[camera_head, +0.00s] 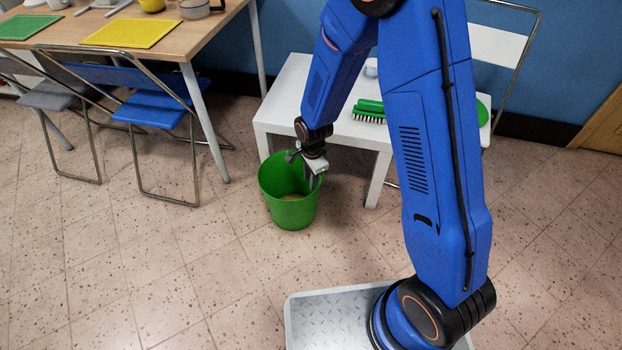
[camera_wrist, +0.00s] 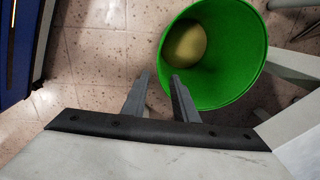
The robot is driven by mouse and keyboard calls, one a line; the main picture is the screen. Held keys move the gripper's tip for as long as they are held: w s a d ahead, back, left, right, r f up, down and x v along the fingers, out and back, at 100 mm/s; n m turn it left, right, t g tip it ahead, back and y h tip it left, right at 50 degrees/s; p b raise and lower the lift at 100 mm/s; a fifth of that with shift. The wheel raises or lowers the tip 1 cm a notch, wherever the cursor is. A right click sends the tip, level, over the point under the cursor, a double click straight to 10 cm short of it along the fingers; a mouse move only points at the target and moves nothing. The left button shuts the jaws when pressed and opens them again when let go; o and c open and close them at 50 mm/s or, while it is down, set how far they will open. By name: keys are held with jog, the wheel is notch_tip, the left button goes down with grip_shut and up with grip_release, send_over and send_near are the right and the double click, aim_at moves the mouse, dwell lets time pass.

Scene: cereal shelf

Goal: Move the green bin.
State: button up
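The green bin (camera_head: 290,212) stands upright on the tiled floor, in front of the white table. It is round and open at the top. In the wrist view the bin (camera_wrist: 235,50) fills the upper right, with a yellowish round patch (camera_wrist: 186,45) inside, perhaps its bottom or something lying there. My gripper (camera_head: 308,180) is at the bin's rim, pointing down. In the wrist view its two fingers (camera_wrist: 158,76) are apart, one over the floor side and one over the bin's side of the rim. I cannot tell whether either finger touches the wall.
The white table (camera_head: 283,98) is close behind the bin, holding a green brush (camera_head: 368,117). The floor left of and in front of the bin is clear.

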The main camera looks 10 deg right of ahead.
aim_at(309, 204)
jog(key=shift+w+a+f, duration=0.1)
jog(key=shift+w+f, duration=0.1)
jog(key=shift+f, duration=2.65)
jog(key=shift+w+a+f, duration=0.1)
jog(key=shift+w+f, duration=0.1)
jog(key=shift+f, duration=2.7)
jog(key=shift+w+a+f, duration=0.1)
jog(key=shift+w+f, duration=0.1)
jog(key=shift+f, duration=2.65)
jog(key=shift+f, duration=0.1)
jog(key=shift+d, duration=0.1)
grip_shut()
jog(key=shift+s, duration=0.1)
